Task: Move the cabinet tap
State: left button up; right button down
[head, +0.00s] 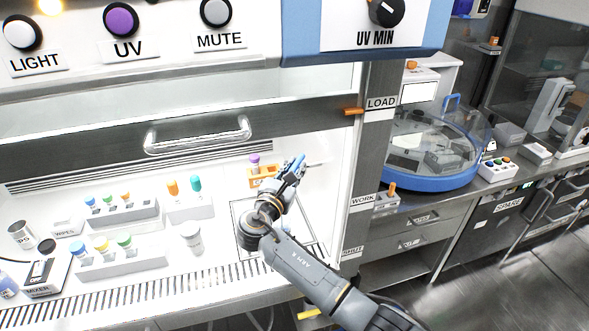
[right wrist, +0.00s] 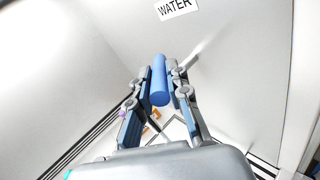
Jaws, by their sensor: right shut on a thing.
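The cabinet tap's blue handle (right wrist: 160,82) shows in the right wrist view as an upright-looking cylinder below the WATER label. My right gripper (head: 296,166) reaches into the cabinet near its right wall. In the right wrist view its two fingers are on either side of the blue handle, shut on it. A thin grey rod (right wrist: 196,54) extends beside the handle. In the head view the fingers largely cover the handle. My left gripper is not in view.
An orange rack (head: 262,182) with a purple-capped tube stands just left of the gripper. A white jar (head: 192,238) and tube racks (head: 120,212) occupy the worktop further left. The raised sash (head: 200,126) hangs above my arm. The right cabinet post (head: 352,190) is close.

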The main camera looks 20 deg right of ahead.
jog(key=c, duration=1.3)
grip_release()
jog(key=v, duration=1.2)
